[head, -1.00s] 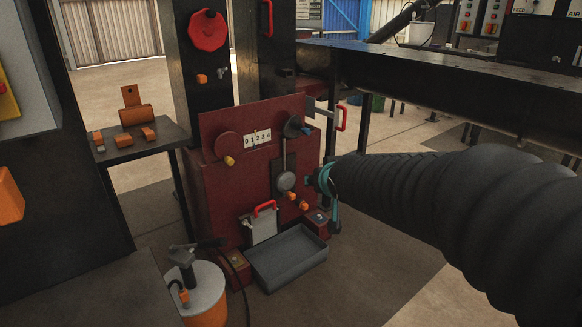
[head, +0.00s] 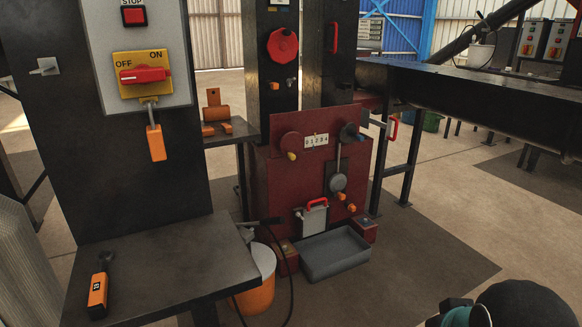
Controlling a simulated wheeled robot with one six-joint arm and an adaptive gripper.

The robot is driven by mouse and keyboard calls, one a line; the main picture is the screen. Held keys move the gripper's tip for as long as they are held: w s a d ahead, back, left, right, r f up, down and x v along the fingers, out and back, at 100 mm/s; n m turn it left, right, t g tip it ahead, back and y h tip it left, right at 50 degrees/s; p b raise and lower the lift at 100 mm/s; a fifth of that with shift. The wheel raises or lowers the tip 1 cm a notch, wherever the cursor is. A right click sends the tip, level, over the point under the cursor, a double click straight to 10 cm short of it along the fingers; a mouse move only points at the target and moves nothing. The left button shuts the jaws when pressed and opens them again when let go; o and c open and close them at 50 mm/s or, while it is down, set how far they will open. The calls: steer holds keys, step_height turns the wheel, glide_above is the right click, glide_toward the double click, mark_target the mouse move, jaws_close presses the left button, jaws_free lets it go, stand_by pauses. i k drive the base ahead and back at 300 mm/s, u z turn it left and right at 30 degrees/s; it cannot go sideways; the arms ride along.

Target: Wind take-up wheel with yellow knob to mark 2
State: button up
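The take-up wheel (head: 291,143) is a dark red disc on the upper left of the red press front. Its yellow knob (head: 292,157) sits at the bottom of the disc. Right of the wheel is a white scale plate (head: 316,141) with marks 0 to 4. Its pointer is too small to read. My gripper (head: 434,320) is at the bottom edge, right of centre, with a teal part and my dark arm beside it. It is far from the wheel and cut off by the frame. Its fingers cannot be made out.
A dark bench (head: 150,262) with an orange-handled tool (head: 98,290) stands at the near left, below a switch panel (head: 145,60). An orange bucket (head: 262,285) and grey tray (head: 335,254) stand before the press. The floor at right (head: 440,225) is clear.

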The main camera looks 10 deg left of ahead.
mark_target(292, 143)
steer(key=u, duration=0.6)
steer(key=i, duration=0.9)
steer(key=z, duration=0.05)
